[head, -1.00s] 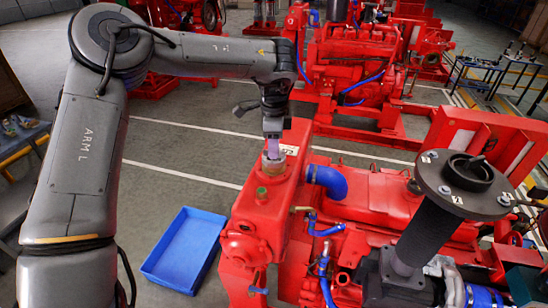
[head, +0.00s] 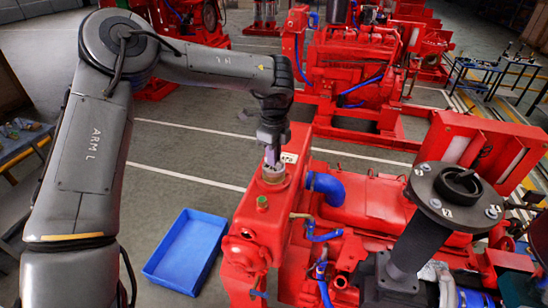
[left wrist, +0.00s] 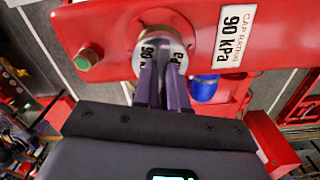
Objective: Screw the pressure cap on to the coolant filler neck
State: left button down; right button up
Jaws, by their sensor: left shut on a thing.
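My left gripper (head: 271,154) is over the coolant filler neck (head: 273,179) on top of the red tank. In the left wrist view its two purple fingers (left wrist: 165,85) are shut on the silver pressure cap (left wrist: 160,50), which carries printed "90" lettering partly covered by the fingers. The cap (head: 273,167) sits at the mouth of the neck, whose brassy rim (left wrist: 168,22) shows around it. I cannot tell whether the threads are engaged. My right gripper is not in view.
A label reading "CAP RATING 90 kPa" (left wrist: 236,38) is beside the neck. A green-topped plug (head: 262,202) and a blue hose (head: 327,187) are close by. A blue tray (head: 185,250) is on the floor at left. A black flanged pipe (head: 425,225) stands at right.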

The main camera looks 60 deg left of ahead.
pick_arm(q)
jog(key=shift+r+m+p, duration=0.1)
jog(key=shift+m+p, duration=0.2)
jog(key=shift+m, duration=1.3)
jog(key=m+p, duration=0.1)
jog(key=m, duration=0.1)
jog(key=shift+m, duration=0.3)
jog(key=shift+m+p, duration=0.3)
jog(key=shift+m, duration=1.5)
jog(key=c, duration=1.1)
grip_release()
jog(key=shift+o, duration=0.4)
